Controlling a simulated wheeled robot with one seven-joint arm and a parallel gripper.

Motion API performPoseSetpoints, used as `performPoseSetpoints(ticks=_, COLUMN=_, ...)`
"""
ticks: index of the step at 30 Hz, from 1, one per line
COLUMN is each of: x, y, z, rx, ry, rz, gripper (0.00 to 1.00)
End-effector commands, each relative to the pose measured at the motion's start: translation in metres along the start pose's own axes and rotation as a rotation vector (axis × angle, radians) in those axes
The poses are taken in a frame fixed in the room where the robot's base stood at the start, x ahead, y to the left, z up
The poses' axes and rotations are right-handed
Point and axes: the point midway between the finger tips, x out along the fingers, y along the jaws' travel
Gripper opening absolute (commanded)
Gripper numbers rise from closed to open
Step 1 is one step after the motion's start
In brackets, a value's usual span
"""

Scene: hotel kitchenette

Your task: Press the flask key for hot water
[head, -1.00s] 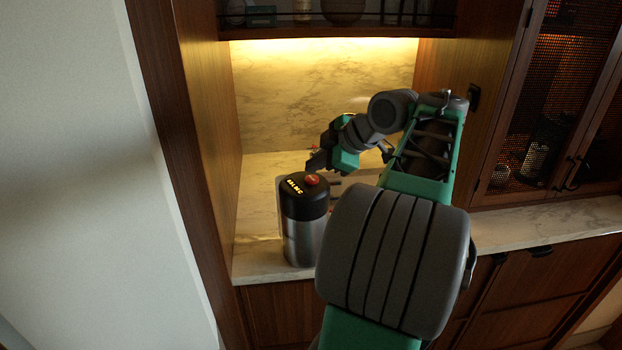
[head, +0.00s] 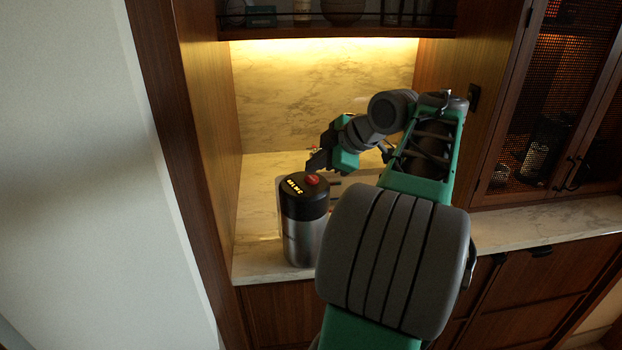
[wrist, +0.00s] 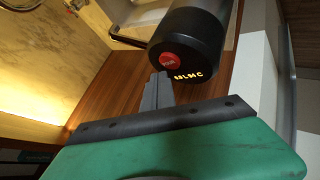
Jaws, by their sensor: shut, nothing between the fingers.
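The flask (head: 305,235) stands upright on the marble counter, with a steel body and a black top. Its red round key (head: 312,180) sits on the top beside a row of lit yellow characters. In the wrist view the black flask top (wrist: 205,40) shows with the red key (wrist: 169,60) facing the camera. My gripper (head: 312,166) is shut and empty, its tips just behind and above the key in the head view. In the wrist view the fingertips (wrist: 158,78) lie close below the key; I cannot tell whether they touch it.
A marble counter (head: 258,258) runs under the flask, with a wooden side panel (head: 195,130) close on the left. A shelf (head: 335,33) hangs above the back wall. A mesh-door cabinet (head: 545,110) stands at right. The right counter is clear.

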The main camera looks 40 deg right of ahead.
Motion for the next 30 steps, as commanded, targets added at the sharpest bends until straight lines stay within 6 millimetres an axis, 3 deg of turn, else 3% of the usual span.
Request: performPoseSetpoints(ticks=30, x=0.0077, y=-0.0064, z=0.0062, rx=0.000, ry=0.000, rz=0.000, gripper=0.00)
